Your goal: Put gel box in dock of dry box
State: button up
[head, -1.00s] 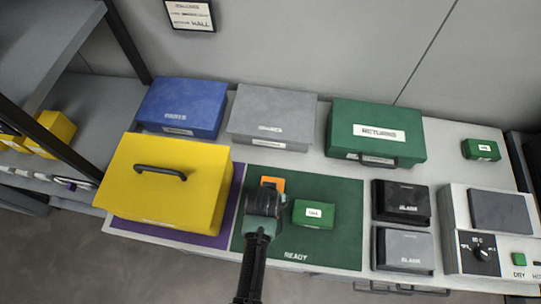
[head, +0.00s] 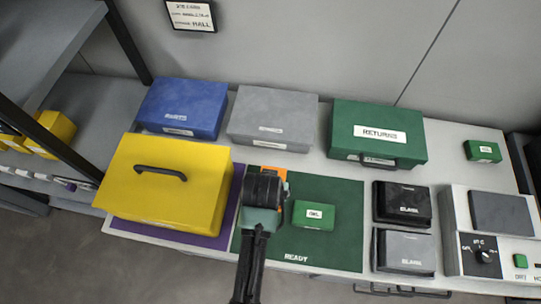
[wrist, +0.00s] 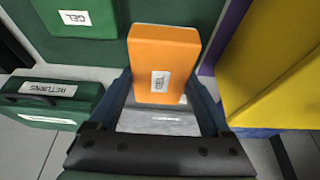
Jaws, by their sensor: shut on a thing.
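My gripper (head: 265,186) is over the green READY mat (head: 338,246), left of a small green box marked GEL (head: 314,214). It is shut on an orange box (head: 272,171). In the wrist view the orange box (wrist: 165,55) stands out between the two fingers and carries a white label that seems to read GEL. The green GEL box (wrist: 77,17) is at the top left there. A light grey machine (head: 466,256) with a dial and a DRY label stands at the far right. I cannot tell where its dock is.
A large yellow case (head: 165,195) is on the purple mat to the left. Blue (head: 182,105), grey (head: 272,115) and green RETURNS (head: 377,130) cases line the back. Another small green box (head: 482,151) is back right.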

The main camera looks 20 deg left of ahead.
jog(key=shift+d+r, duration=0.15)
jog(key=shift+r, duration=0.4)
jog(key=shift+d+r, duration=0.15)
jog(key=shift+r, duration=0.4)
jog(key=s+d+r+m+h+b, duration=0.1)
jog(key=d+m, duration=0.2)
jog(key=d, duration=0.9)
jog(key=shift+s+b, duration=0.4)
